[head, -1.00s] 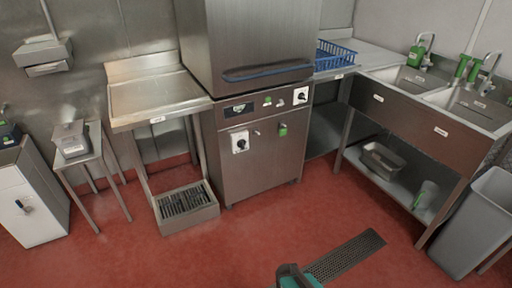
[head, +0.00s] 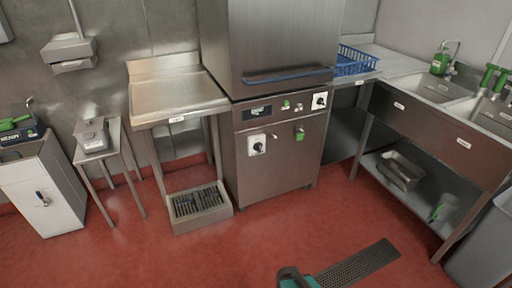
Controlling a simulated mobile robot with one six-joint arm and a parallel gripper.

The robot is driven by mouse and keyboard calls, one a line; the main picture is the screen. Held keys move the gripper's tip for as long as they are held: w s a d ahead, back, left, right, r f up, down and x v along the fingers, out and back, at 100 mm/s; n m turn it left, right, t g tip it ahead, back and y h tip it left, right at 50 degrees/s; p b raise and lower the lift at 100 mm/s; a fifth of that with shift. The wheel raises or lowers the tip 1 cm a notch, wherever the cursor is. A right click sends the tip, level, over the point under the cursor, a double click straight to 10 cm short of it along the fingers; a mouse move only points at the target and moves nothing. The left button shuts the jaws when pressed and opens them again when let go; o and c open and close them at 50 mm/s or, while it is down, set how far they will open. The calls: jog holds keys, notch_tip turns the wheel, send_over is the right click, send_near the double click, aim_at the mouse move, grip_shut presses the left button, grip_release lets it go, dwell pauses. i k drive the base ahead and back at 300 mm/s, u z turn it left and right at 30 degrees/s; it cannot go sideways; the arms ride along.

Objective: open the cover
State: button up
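I cannot tell for certain which thing is the cover. A small metal pot with a lid and a knob on top (head: 92,135) stands on a small steel table at the left, and its lid looks closed. A device with green parts and a label (head: 20,130) sits on a white cabinet at the left edge. A large steel hood machine (head: 275,110) with a blue bar handle (head: 288,76) stands in the middle, its hood down. A teal part of my own arm shows at the bottom edge. My gripper's fingers are not in view.
A steel side table (head: 176,98) stands left of the machine, above a grated floor box (head: 200,205). A sink unit (head: 430,125) fills the right side, with a grey bin (head: 485,250) in front. A blue rack (head: 355,61) lies behind. The red floor (head: 150,255) at the front left is clear.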

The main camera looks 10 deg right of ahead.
aim_at(251, 48)
jog(key=i, duration=0.85)
jog(key=z, duration=0.05)
